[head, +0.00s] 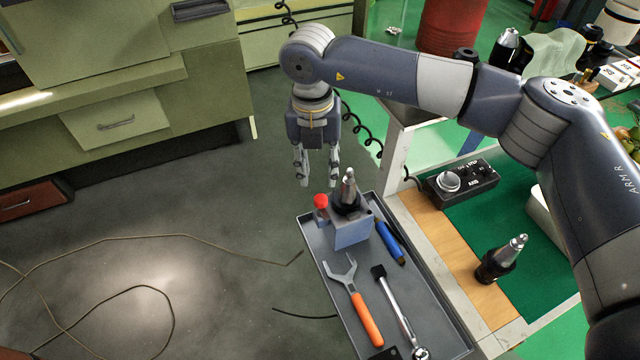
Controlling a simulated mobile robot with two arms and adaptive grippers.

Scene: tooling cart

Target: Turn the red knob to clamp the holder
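The red knob (320,201) sticks up at the upper left corner of a grey-blue clamp block (352,234). A dark tool holder (347,191) with a silver tip stands upright in the top of the block. The block stands at the far end of a grey tray (429,302). My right gripper (319,183) hangs pointing down from the arm that comes in from the right. Its two fingers are apart with nothing between them. They appear above or behind the knob and block; the exact gap cannot be told. My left gripper is not in view.
An orange-handled spanner (366,318), a ratchet (399,308) and a blue-handled tool (390,241) lie in the tray. A second holder (501,260) and a black control box (460,185) are on the bench to the right. Open floor lies left, with a cable (190,237).

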